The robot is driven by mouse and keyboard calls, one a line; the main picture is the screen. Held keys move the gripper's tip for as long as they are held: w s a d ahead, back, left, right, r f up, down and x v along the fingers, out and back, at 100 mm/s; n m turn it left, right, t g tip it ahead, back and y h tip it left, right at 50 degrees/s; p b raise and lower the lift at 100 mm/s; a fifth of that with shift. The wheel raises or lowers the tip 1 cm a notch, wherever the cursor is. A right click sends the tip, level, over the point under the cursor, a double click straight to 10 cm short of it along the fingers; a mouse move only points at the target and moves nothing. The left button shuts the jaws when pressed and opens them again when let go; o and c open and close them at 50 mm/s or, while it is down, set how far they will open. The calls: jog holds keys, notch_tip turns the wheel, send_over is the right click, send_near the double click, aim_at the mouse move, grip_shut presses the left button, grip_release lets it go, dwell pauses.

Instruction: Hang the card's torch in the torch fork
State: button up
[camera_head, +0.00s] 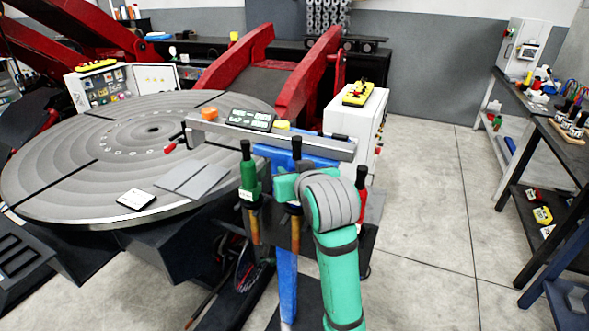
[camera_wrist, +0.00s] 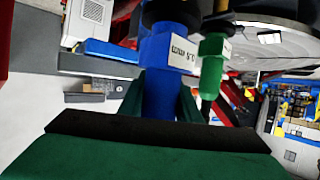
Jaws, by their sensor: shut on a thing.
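A blue torch (camera_wrist: 165,60) with a white label shows between the two green fingers of my gripper (camera_wrist: 162,102) in the wrist view. My gripper is shut on it. In the head view my gripper (camera_head: 286,187) hides most of this torch's body; its black top (camera_head: 297,147) and coppery tip show. A green torch (camera_head: 249,178) hangs upright to its left, and a torch with a red body (camera_head: 361,182) stands to its right. The green torch also shows close by in the wrist view (camera_wrist: 212,62). A small white card (camera_head: 136,199) lies on the turntable. I cannot make out which holder is the fork.
The round grey turntable (camera_head: 60,185) fills the left. A grey bar (camera_head: 330,147) on a blue post stands just behind the torches. A white control box (camera_head: 358,122) stands behind. Dark shelves (camera_head: 520,195) line the right, with clear floor between.

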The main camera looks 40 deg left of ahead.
jog(key=s+d, duration=0.2)
jog(key=s, duration=0.7)
jog(key=shift+s+d, duration=0.15)
jog(key=shift+s, duration=0.05)
dwell(0.7)
jog(key=shift+w, duration=0.15)
